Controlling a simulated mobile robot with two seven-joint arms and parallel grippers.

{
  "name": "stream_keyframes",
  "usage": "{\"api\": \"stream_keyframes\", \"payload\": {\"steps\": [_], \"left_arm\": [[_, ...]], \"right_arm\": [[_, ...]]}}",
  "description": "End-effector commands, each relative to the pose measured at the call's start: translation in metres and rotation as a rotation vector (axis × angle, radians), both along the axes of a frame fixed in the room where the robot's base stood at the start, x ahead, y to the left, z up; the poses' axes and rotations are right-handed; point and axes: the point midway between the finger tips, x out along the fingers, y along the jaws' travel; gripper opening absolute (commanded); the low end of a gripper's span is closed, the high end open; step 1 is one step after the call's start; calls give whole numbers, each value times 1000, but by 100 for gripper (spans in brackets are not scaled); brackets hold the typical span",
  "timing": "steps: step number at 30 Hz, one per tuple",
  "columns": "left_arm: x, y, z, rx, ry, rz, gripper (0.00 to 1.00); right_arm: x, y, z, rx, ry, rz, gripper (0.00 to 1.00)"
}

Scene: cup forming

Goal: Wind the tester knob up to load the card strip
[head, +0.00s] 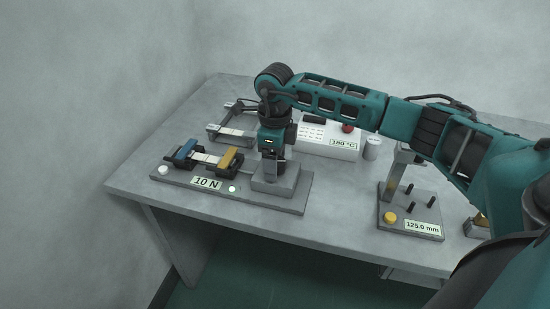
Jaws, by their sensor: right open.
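The tester (258,201) is a long grey base on the left part of the table, with a "10 N" label (207,183) on its front. A pale card strip (205,158) spans from a blue clamp (184,150) to a yellow clamp (229,159). A grey block (277,182) stands at the tester's right end. My right gripper (270,177) points straight down over this block, with its jaws open. The knob cannot be made out; the gripper covers that spot. I cannot tell whether the fingers surround or touch it. My left gripper is not in view.
A grey frame with a pale strip (232,131) stands behind the tester. A white box labelled 180 °C (328,145) with a red button and a white cup (372,149) are behind to the right. A 125.0 mm gauge (400,225) stands right. Bare table (335,215) lies between.

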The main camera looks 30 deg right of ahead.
Motion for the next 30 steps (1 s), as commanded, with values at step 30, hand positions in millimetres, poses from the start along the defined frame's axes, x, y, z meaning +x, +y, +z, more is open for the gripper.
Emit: {"api": "stream_keyframes", "payload": {"steps": [30], "left_arm": [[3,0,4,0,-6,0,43]], "right_arm": [[0,0,129,0,-1,-1,73]]}}
